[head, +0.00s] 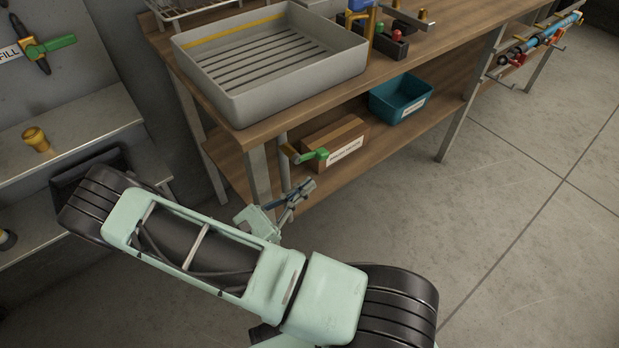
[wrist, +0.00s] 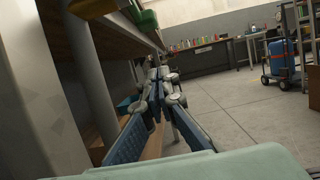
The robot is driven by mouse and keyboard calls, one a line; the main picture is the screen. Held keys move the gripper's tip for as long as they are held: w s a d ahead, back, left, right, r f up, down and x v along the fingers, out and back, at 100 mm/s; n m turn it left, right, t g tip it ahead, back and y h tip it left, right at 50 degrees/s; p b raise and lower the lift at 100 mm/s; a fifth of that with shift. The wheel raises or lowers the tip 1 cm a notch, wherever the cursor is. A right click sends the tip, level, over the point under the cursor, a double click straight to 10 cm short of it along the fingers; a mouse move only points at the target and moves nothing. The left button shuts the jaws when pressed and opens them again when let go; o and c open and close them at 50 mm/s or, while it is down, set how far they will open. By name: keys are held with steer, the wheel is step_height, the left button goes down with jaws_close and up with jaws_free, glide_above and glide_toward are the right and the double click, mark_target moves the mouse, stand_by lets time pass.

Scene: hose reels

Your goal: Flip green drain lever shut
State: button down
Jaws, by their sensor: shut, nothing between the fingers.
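The green drain lever (head: 315,155) is on a brass valve (head: 290,152) on the upright drain pipe under the sink. Its handle sticks out to the right, roughly level and across the pipe. In the wrist view the green lever (wrist: 145,19) shows at the top edge, partly cut off. My gripper (head: 306,186) is shut and empty, just below the lever and apart from it in the head view. In the wrist view my gripper (wrist: 157,72) points forward with its blue fingers closed, below the lever.
A grey sink tray (head: 240,108) sits on the wooden bench. A labelled cardboard box (head: 345,135) stands on the lower shelf behind the lever, with a teal bin (head: 385,105) beyond. A bench leg (head: 258,175) is close left. Another green lever (head: 55,44) is at the FILL label. Floor at right is clear.

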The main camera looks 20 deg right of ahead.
steer(key=f+v, duration=0.1)
steer(key=v, duration=0.6)
steer(key=shift+f, duration=0.4)
steer(key=shift+a, duration=0.15)
